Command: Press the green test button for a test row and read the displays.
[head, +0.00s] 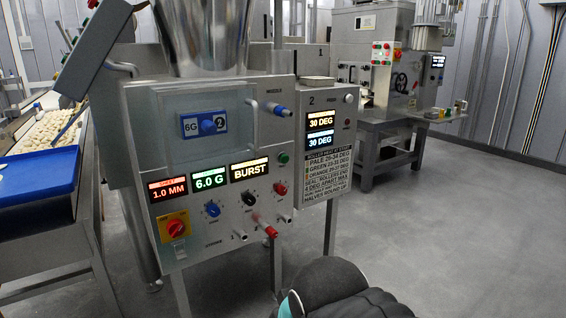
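The near steel machine (225,215) stands left of centre. A green button (283,158) sits on the right side of its front panel, above a red button (280,189). Its displays are lit: one reads 1.0 MM (168,191), one 6.0 G (209,180), one BURST (249,170). On the side box, the upper display (320,122) reads 30 DEG and the lower display (320,138) reads 30 DEG. A dark rounded part of my arm shows at the bottom edge; my gripper is not in view.
A rotary switch (174,228), blue knob (212,209), black knob (249,199) and red handle (265,228) are on the panel. Another machine (374,60) stands behind. The grey floor (460,240) at right is clear.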

